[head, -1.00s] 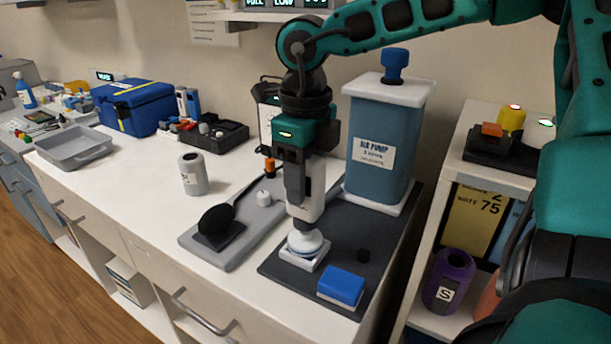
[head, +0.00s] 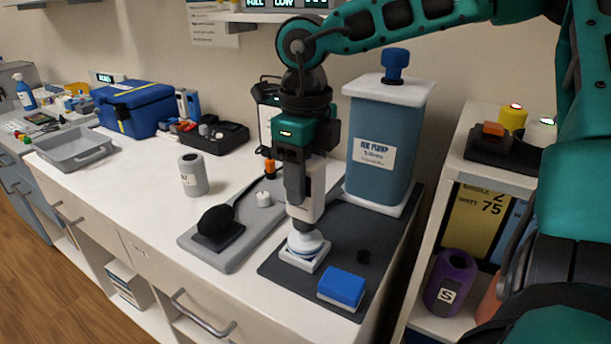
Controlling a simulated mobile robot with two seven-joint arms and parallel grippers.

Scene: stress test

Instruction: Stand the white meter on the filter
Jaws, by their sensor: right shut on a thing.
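My right gripper (head: 299,190) points straight down over the dark mat and is shut on the white meter (head: 317,188), an upright pale body partly hidden by the dark fingers. A dark lower end (head: 304,228) shows below the meter. Directly under it is the filter (head: 305,245), a round white piece on a square white base on the mat. The dark end seems to meet the filter's top; I cannot tell if it is touching. My left gripper is not in view.
A grey tray with a black pad (head: 217,222) lies left. A grey canister (head: 193,175) stands farther left, with clear counter around it.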

